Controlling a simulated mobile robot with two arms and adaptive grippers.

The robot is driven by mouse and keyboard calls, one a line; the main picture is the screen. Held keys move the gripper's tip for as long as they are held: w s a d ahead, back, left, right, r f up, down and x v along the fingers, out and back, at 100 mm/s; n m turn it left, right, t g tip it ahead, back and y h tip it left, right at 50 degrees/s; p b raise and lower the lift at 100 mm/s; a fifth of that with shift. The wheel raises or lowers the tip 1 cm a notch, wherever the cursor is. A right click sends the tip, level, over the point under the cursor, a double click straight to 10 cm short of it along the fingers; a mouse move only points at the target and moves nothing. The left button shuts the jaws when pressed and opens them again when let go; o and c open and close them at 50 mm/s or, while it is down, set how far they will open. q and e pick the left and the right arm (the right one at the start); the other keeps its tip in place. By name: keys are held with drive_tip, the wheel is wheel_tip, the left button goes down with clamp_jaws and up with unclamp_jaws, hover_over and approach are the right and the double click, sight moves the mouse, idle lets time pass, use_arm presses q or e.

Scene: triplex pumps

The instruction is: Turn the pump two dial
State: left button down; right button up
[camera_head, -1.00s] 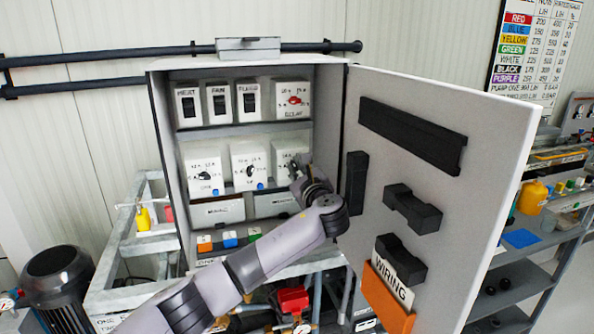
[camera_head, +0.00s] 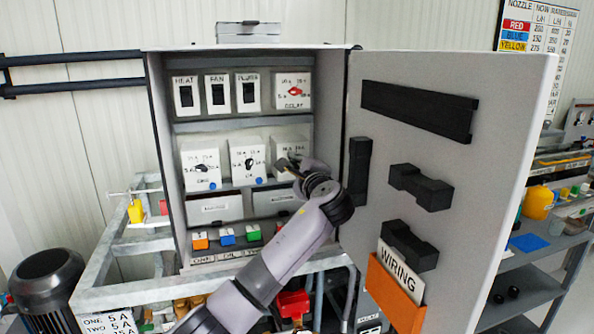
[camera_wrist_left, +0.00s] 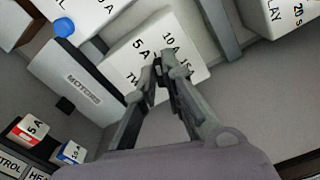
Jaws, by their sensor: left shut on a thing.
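The pump two dial box (camera_head: 283,150) is the right-hand white box in the cabinet's middle row. It shows close in the left wrist view (camera_wrist_left: 128,62), with the letters "TW", "5 A" and "10 A" readable. My left gripper (camera_head: 288,164) reaches it from the lower right. In the left wrist view my left gripper's fingers (camera_wrist_left: 160,70) close together on the small dark dial at the box's face. The fingers hide most of the dial, so I cannot tell which mark it points at. My right gripper is not in view.
Two similar dial boxes (camera_head: 200,167) (camera_head: 247,160) stand to the left. Above are switches (camera_head: 217,94) and a red-knobbed delay dial (camera_head: 293,91). The open cabinet door (camera_head: 455,130) stands close right of my arm. Colored terminals (camera_head: 226,237) lie below.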

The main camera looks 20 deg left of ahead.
use_arm(q)
drive_tip(key=shift+f+n+b, duration=0.15)
drive_tip(key=shift+n+b, duration=0.15)
drive_tip(key=shift+n, duration=0.2)
drive_tip(key=c, duration=1.7)
unclamp_jaws()
drive_tip(key=shift+s, duration=0.1)
drive_tip(key=v, duration=1.2)
